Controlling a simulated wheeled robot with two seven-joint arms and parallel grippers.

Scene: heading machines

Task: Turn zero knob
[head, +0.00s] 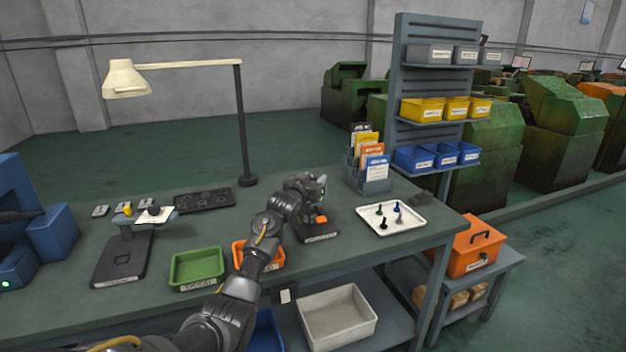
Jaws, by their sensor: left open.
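No part can be made out clearly as the zero knob. A small instrument with an orange part (319,219) stands on a dark labelled base (321,238) at the middle right of the bench; my arm hides much of it. My left arm reaches in from the bottom, and its open gripper (319,184) is at the top of this instrument. I cannot tell whether it touches. A scale-like device (122,259) with a dark base and a raised plate (155,216) stands at the left. My right gripper is not in view.
The bench (215,220) holds a green tray (197,268), a partly hidden orange tray (270,257), a white tray (375,224) with small pieces, a card holder (369,172) and a lamp (241,130). A blue machine (50,235) is at the left edge.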

